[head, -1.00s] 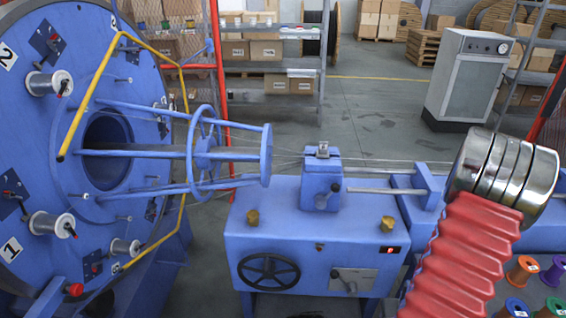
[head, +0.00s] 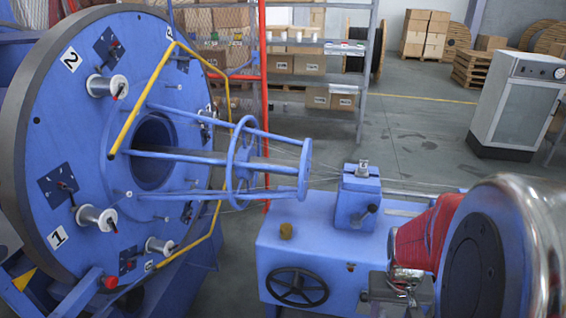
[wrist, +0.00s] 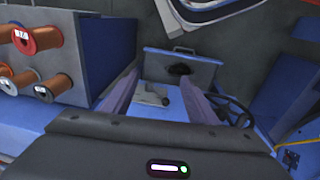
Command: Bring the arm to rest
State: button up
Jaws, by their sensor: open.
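My gripper (wrist: 158,85) shows in the wrist view with its two fingers spread apart and nothing between them. Beyond the fingers are a pale blue machine surface with a small lever block (wrist: 152,95) and a blue-grey box (wrist: 180,70). I cannot tell how far the fingertips are from these. In the head view, my arm, with its red bellows and shiny metal joint, fills the lower right and hides part of the blue machine bench (head: 315,235).
A large blue disc (head: 95,205) carrying wire spools and a yellow bent bar (head: 145,80) stand left. The bench has a black handwheel (head: 297,287). A grey cabinet (head: 515,105) stands at the back right. Copper-coloured spools (wrist: 38,38) are left in the wrist view. Floor behind the bench is clear.

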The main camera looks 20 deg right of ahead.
jog(key=w+a+r+n+t, duration=0.1)
jog(key=a+r+n+t, duration=0.1)
jog(key=a+r, duration=0.7)
jog(key=w+a+r+n+t+y, duration=0.1)
jog(key=a+r+n+t, duration=0.2)
jog(key=a+r, duration=0.7)
jog(key=a+n, duration=0.1)
jog(key=a, duration=0.2)
jog(key=shift+w+r, duration=0.2)
jog(key=shift+w, duration=0.2)
jog(key=shift+c, duration=0.4)
